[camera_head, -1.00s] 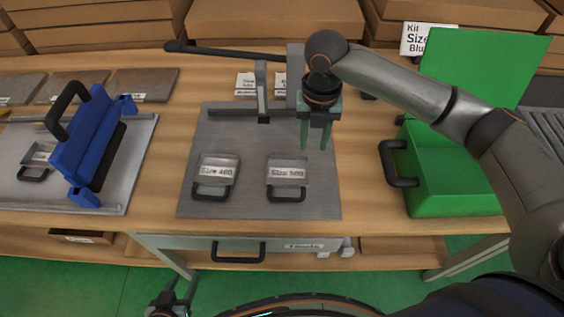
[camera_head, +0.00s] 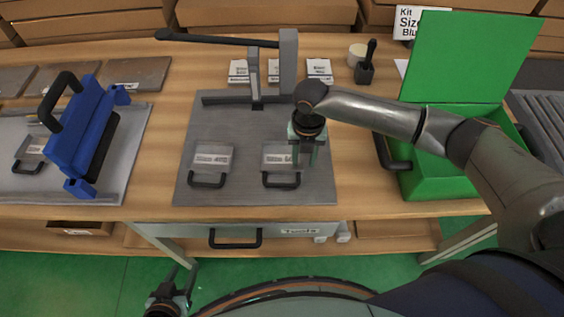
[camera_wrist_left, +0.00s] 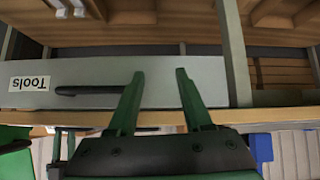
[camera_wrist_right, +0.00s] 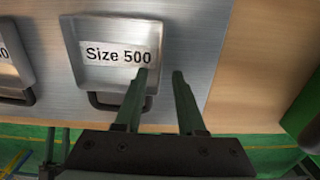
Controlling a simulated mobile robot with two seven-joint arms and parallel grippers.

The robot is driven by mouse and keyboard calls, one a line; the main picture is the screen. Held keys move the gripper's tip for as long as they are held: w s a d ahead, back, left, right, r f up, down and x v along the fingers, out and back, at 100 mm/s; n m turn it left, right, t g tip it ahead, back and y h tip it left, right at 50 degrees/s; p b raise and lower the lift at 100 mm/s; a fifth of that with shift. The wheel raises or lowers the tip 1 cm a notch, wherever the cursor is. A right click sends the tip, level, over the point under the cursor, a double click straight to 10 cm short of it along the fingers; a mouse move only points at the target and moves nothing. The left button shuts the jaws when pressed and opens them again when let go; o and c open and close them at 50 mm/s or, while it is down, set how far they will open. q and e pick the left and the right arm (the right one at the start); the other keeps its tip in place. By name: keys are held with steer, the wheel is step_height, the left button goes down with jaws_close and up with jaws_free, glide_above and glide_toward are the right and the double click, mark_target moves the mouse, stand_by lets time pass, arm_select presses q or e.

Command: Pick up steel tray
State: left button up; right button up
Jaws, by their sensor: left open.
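A square steel plate with a dark handle and the label "Size 500" (camera_wrist_right: 112,52) lies on a large grey metal sheet (camera_head: 240,130); it also shows in the head view (camera_head: 283,157). A similar "Size 400" plate (camera_head: 211,158) lies to its left. I cannot tell which of these is the steel tray. My right gripper (camera_wrist_right: 161,72) is open and empty, its fingertips over the right edge of the Size 500 plate; contact cannot be told. My left gripper (camera_wrist_left: 160,73) is open and empty, low in front of the bench by the Tools drawer (camera_wrist_left: 85,80).
A green open box (camera_head: 435,165) stands right of the sheet. A blue clamp-like fixture (camera_head: 85,135) stands on another metal sheet at the left. A lever arm (camera_head: 215,43) and an upright post (camera_head: 288,65) rise behind the plates.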

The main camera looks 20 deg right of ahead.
jaws_close()
stand_by(1.4)
